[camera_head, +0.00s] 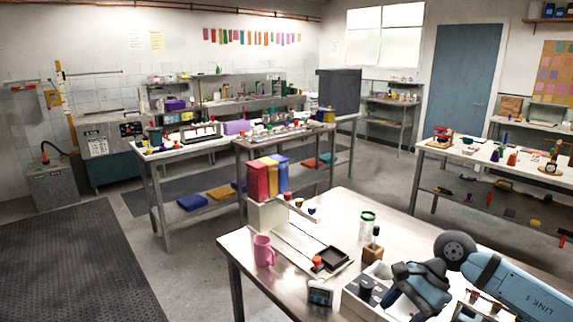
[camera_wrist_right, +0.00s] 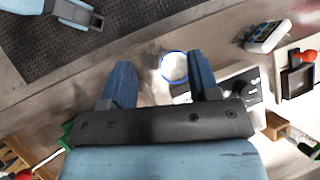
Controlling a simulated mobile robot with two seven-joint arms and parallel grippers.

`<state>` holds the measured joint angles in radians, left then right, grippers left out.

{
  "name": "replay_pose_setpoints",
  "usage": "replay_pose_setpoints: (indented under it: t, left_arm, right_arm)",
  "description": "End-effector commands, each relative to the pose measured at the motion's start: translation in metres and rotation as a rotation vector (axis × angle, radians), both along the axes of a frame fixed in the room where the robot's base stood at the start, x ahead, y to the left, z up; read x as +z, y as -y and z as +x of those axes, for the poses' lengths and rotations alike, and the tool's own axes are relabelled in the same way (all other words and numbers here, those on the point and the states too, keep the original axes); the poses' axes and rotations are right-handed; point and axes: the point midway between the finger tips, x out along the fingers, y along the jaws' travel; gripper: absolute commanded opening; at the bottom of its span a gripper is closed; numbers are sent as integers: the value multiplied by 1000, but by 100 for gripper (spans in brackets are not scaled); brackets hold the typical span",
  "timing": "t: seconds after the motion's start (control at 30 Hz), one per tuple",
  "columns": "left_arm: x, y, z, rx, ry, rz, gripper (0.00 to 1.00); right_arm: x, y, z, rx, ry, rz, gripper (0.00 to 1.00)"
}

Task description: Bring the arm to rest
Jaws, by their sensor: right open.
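My right arm (camera_head: 515,290) comes in from the lower right in the head view, over the near steel table (camera_head: 345,210). Its blue and dark wrist end is low over the table's front right, and the fingertips cannot be made out there. In the right wrist view my right gripper (camera_wrist_right: 162,80) has its two blue fingers apart with nothing gripped. A white round thing with a blue rim (camera_wrist_right: 174,66) shows between and beyond the fingers; I cannot tell its distance.
A pink mug (camera_head: 263,250) stands at the table's left. Dark floor matting (camera_head: 75,265) lies clear at the left.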

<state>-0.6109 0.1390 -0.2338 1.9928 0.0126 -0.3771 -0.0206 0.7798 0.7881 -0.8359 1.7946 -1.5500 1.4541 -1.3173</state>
Motion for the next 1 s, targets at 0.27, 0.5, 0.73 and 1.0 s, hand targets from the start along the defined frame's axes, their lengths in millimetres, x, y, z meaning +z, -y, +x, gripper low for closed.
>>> replay_pose_setpoints:
  t: [0.27, 0.5, 0.73, 1.0]
  left_arm:
    - [17, -2, -1, 3, 1, 1, 57]
    - [28, -2, -2, 3, -2, 3, 57]
    - [40, -3, -2, 5, -2, 4, 57]
    - [51, -3, -2, 7, 0, 4, 57]
  right_arm:
    - [3, -118, -58, -411, -571, 678, 56]
    - [6, -132, -66, -905, -1309, 1168, 56]
    - [-60, -88, -82, -1423, -2132, 1511, 56]
    - [-178, -39, -175, 1102, 1708, -983, 56]
